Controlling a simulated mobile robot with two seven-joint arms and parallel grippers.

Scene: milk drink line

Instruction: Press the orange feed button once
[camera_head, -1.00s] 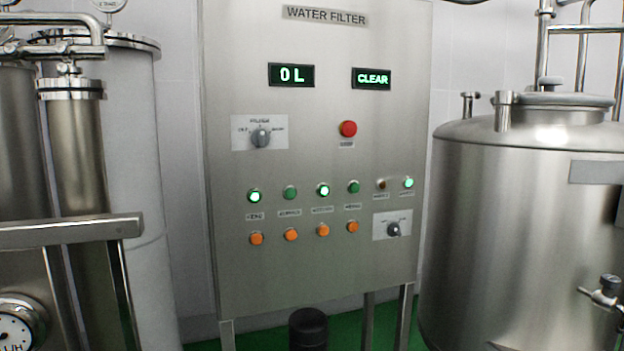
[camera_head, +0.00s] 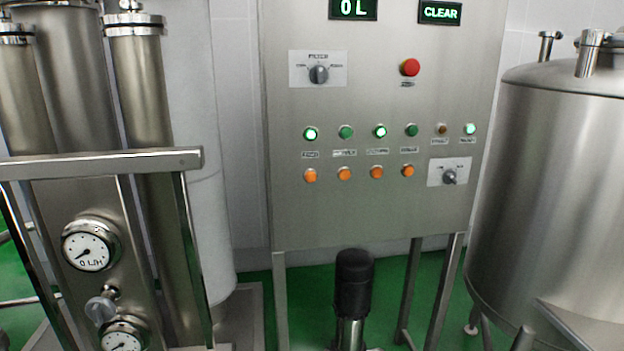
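A steel control panel (camera_head: 295,220) stands upright ahead. Low on it is a row of orange buttons; the leftmost orange button (camera_head: 310,175) sits under a lit green lamp (camera_head: 311,133) with a small label that looks like FEED, though it is blurred. More orange buttons follow to its right, the second (camera_head: 344,174), the third (camera_head: 376,172) and the fourth (camera_head: 407,170). Neither of my grippers is in view, and nothing touches the buttons.
Displays read 0 L (camera_head: 353,9) and CLEAR (camera_head: 440,12). A red button (camera_head: 410,67) and a filter selector (camera_head: 318,74) sit higher. A gauge frame (camera_head: 100,164) stands left, a steel tank (camera_head: 550,180) right, a black-topped pump (camera_head: 353,283) below. Green floor shows between them.

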